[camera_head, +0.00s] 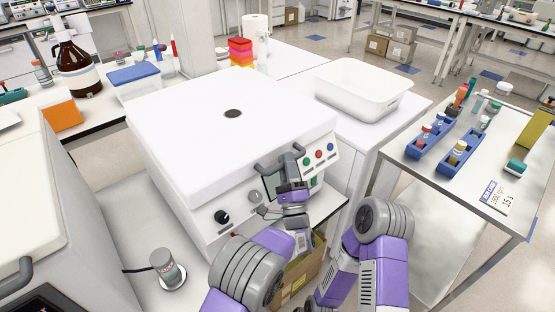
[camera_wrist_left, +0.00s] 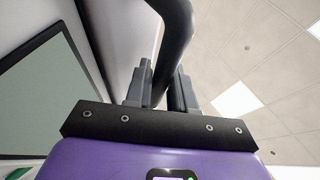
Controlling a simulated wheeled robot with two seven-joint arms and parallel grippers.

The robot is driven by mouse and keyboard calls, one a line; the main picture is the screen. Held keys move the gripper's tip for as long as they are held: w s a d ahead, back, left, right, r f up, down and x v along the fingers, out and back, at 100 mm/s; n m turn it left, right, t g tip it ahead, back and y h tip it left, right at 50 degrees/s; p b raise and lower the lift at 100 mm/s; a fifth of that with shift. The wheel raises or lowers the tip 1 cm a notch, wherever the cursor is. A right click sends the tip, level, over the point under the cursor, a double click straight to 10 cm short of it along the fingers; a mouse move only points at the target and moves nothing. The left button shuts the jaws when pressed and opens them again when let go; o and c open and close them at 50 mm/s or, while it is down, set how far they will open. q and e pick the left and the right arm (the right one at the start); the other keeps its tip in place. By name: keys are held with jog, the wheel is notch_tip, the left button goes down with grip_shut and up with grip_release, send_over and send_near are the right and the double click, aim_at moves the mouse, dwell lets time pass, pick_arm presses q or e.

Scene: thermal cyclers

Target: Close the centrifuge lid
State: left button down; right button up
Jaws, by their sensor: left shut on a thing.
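The white centrifuge (camera_head: 195,220) stands in the middle of the head view, with a knob, a screen and coloured buttons on its front. Its white lid (camera_head: 200,130), with a dark round spot on top, lies down over the body; I cannot tell if a thin gap is left. The dark lid handle (camera_head: 268,166) is at the lid's front edge. My left gripper (camera_head: 287,162) is shut on this handle. In the left wrist view the dark curved handle (camera_wrist_left: 174,40) runs between the fingers of the left gripper (camera_wrist_left: 160,92). My right gripper is not in view.
A white tub (camera_head: 363,88) sits on the counter behind right. A metal cart (camera_head: 440,190) with blue tube racks stands at the right. A small grey cylinder (camera_head: 167,268) stands front left of the centrifuge. A cardboard box (camera_head: 300,275) is below the front edge.

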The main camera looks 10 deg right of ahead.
pick_arm(q)
jog(key=shift+w+a+f, duration=0.15)
jog(key=shift+a+f, duration=0.05)
jog(key=shift+f, duration=0.35)
jog(key=c, duration=1.1)
grip_release()
jog(key=shift+o, duration=0.2)
jog(key=p+v, duration=0.1)
jog(key=v, duration=0.6)
jog(key=shift+s, duration=0.35)
jog(key=shift+d+r, duration=0.1)
jog(key=shift+d, duration=0.05)
